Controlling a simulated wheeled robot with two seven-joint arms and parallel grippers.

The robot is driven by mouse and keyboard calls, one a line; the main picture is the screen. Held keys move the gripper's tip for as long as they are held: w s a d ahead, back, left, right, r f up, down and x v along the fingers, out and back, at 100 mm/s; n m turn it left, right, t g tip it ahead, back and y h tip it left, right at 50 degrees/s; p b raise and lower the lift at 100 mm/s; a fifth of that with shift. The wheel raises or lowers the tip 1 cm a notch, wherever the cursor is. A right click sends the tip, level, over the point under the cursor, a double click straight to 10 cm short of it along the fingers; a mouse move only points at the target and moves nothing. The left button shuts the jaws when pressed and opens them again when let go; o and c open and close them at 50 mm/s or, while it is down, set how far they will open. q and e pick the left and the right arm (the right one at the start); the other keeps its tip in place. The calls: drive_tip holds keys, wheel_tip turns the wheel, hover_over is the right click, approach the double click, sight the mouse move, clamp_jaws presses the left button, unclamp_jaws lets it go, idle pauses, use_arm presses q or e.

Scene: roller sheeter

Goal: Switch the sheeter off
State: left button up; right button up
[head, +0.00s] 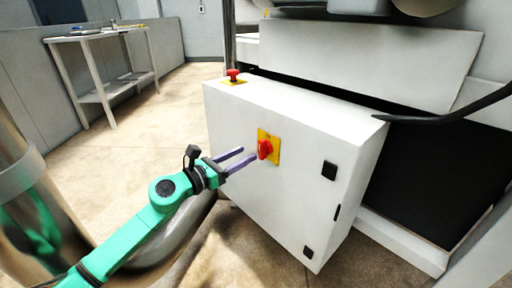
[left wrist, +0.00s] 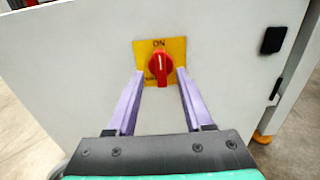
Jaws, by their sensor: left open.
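The sheeter's white control box (head: 290,180) stands in the middle of the head view. On its front face is a red rotary switch (head: 265,149) on a yellow plate (head: 276,143). In the left wrist view the red knob (left wrist: 160,67) stands upright, its upper end toward the "ON" mark (left wrist: 159,43). My left gripper (head: 248,156) is open, its two purple fingers pointing at the switch. In the left wrist view the fingertips (left wrist: 160,75) lie on either side of the knob, with gaps; I cannot tell how far they are from the face. My right gripper is not in view.
A red emergency button (head: 233,74) sits on top of the box. Black latches (head: 329,170) are on the face's right side. The white sheeter body (head: 370,60) rises behind. A table (head: 105,65) stands far left, with open floor (head: 130,125) between.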

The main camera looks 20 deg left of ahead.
sight(260, 146)
use_arm(q)
drive_tip(key=x, duration=0.5)
drive_tip(key=shift+w+d, duration=0.1)
drive_tip(key=shift+w, duration=0.15)
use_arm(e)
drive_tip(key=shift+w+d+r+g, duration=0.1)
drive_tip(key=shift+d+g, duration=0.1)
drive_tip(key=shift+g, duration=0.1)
use_arm(q)
drive_tip(key=shift+c, duration=0.3)
clamp_jaws()
